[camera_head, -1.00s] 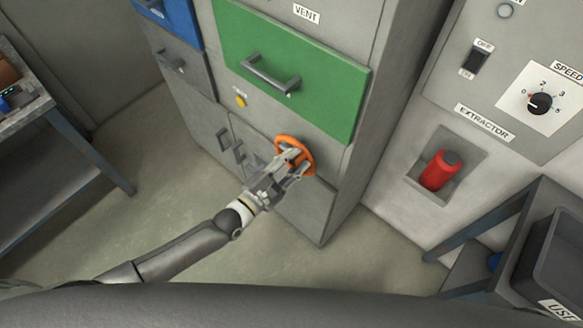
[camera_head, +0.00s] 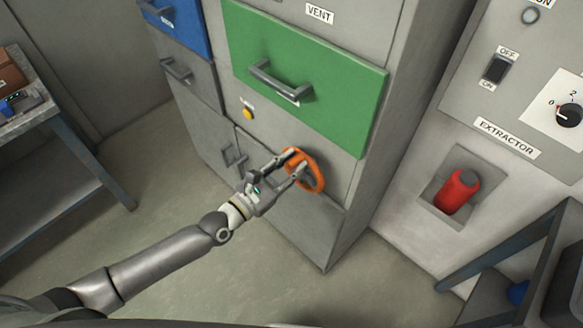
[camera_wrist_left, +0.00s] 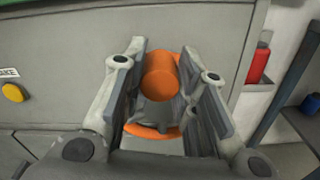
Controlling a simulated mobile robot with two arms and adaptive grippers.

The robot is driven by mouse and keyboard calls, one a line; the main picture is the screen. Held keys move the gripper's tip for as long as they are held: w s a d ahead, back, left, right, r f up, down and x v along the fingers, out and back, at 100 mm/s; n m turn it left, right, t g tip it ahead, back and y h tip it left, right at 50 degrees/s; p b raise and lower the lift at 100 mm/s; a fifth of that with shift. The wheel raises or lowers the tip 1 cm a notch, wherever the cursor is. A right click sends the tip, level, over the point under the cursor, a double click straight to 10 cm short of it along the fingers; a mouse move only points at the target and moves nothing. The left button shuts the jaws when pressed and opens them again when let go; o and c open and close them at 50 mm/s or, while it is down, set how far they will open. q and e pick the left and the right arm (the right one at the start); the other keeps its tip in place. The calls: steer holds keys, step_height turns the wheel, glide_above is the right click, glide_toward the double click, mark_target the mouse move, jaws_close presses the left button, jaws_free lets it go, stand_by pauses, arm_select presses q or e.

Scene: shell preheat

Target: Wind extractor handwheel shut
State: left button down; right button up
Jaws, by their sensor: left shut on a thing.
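The orange handwheel (camera_head: 319,178) is on the front of the grey cabinet, low and below the green drawer. My left gripper (camera_head: 295,163) reaches it from the lower left and is shut on it. In the left wrist view the wheel's round orange middle (camera_wrist_left: 160,76) sits between the two fingers of my left gripper (camera_wrist_left: 165,85). My right gripper is not in view.
The green drawer (camera_head: 325,100) with its grey handle is above the wheel. A yellow button (camera_head: 248,113) is at its upper left. Right are the extractor panel (camera_head: 462,95) and a red cylinder (camera_head: 456,191) in a recess. A metal bench (camera_head: 60,150) stands left, with open floor between.

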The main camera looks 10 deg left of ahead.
arm_select(q)
steer(key=shift+w+a, duration=0.1)
steer(key=shift+a, duration=0.05)
steer(key=c, duration=1.1)
jaws_free()
steer(key=shift+c, duration=0.2)
steer(key=v, duration=1.2)
